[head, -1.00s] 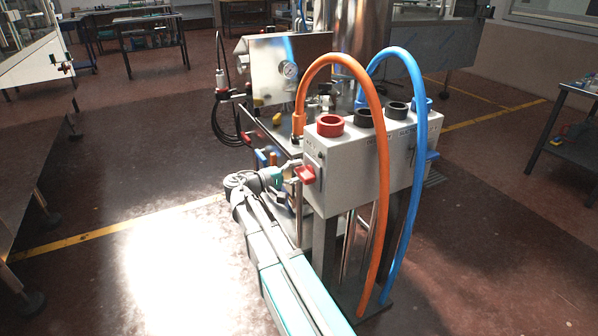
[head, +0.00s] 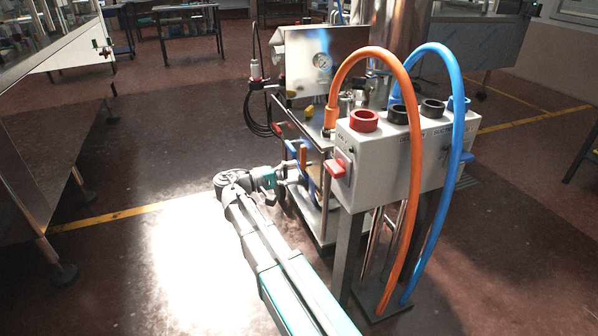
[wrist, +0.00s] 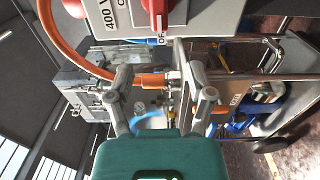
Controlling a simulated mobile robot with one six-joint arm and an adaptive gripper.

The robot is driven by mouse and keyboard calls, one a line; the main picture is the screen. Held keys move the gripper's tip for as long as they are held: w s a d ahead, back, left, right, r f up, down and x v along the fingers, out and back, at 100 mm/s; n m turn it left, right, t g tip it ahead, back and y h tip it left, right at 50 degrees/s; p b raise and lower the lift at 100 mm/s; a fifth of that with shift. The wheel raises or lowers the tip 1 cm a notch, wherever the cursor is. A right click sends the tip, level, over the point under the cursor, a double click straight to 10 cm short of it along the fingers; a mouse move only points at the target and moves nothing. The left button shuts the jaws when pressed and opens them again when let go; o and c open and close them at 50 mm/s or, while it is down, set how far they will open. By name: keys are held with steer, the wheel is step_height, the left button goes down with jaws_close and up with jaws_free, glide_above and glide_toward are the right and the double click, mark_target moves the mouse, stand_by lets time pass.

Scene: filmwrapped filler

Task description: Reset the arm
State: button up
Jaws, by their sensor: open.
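My arm reaches up from the bottom of the head view. My gripper (head: 290,170) is at its end, left of the grey box (head: 395,160) and a little apart from the box's red switch handle (head: 337,168). In the wrist view, my gripper (wrist: 160,84) shows two spread grey fingers with nothing held between them. The red switch handle (wrist: 158,12) is at the top of that view, beyond the fingertips, on the grey box (wrist: 205,18) labelled "400 V".
A metal cart (head: 318,150) with a gauge panel (head: 325,62) stands behind. A metal bench (head: 45,120) is at left. Open floor (head: 130,265) lies left of my arm.

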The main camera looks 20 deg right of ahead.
stand_by(0.5)
steer(key=s+a+f+y, duration=0.1)
steer(key=s+f+y, duration=1.05)
steer(key=f, duration=0.45)
steer(key=s+a+f+y, duration=0.3)
steer(key=s+a+y, duration=0.1)
steer(key=a+y, duration=0.25)
step_height(320, 180, up, 34)
steer(key=p, duration=3.4)
steer(key=shift+d+r+m+g, duration=0.2)
steer(key=shift+r+m+g, duration=0.05)
steer(key=shift+m+g, duration=0.05)
